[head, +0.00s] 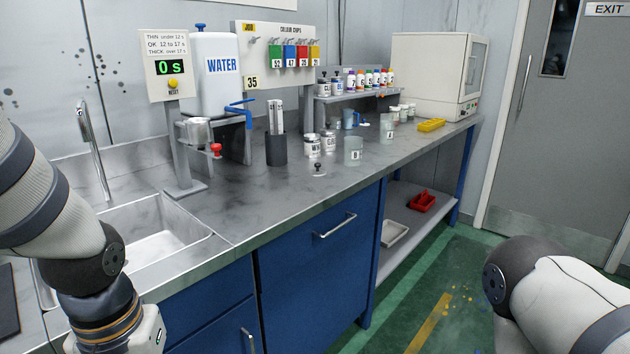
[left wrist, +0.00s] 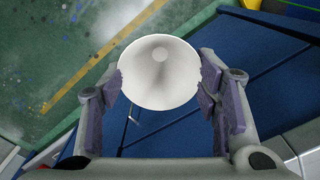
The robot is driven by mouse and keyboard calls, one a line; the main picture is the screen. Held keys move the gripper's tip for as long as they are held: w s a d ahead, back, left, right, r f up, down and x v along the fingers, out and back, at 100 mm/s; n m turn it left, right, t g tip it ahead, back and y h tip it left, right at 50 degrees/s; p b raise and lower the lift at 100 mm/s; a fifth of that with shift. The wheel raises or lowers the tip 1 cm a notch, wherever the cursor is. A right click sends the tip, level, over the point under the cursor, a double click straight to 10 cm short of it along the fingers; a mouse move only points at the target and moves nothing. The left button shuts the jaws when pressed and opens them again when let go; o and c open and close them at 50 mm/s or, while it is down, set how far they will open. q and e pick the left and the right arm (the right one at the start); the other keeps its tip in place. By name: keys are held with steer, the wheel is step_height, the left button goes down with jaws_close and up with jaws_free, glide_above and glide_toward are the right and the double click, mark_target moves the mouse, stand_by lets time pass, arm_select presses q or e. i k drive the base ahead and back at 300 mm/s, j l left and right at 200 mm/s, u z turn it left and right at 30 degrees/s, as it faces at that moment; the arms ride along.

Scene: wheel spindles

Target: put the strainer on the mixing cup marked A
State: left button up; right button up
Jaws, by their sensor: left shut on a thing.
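A white, cone-like strainer (left wrist: 150,88) shows in the left wrist view, its round rim facing the camera and a small pale circle at its middle. My left gripper (left wrist: 160,76) is shut on it, with a finger pad at each side of the rim. It is held over the floor and the blue cabinet front. In the head view the left gripper is below the frame. Two clear mixing cups stand upright on the bench: a nearer one (head: 353,149) whose label looks like B, and a farther one (head: 387,127) whose small label looks like A. My right gripper is out of view.
Two labelled cans (head: 313,146) and a dark holder (head: 276,149) stand left of the cups. A small black-knobbed item (head: 318,169) lies near the front edge. A shelf of bottles (head: 357,95) rises behind. A sink (head: 160,245) is at left; the front strip of bench is mostly clear.

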mark_target(387, 132)
steer(key=i+l+z, duration=0.5)
steer(key=i, duration=0.25)
steer(key=i+l+z, duration=0.25)
steer(key=i, duration=0.15)
steer(key=j, duration=0.1)
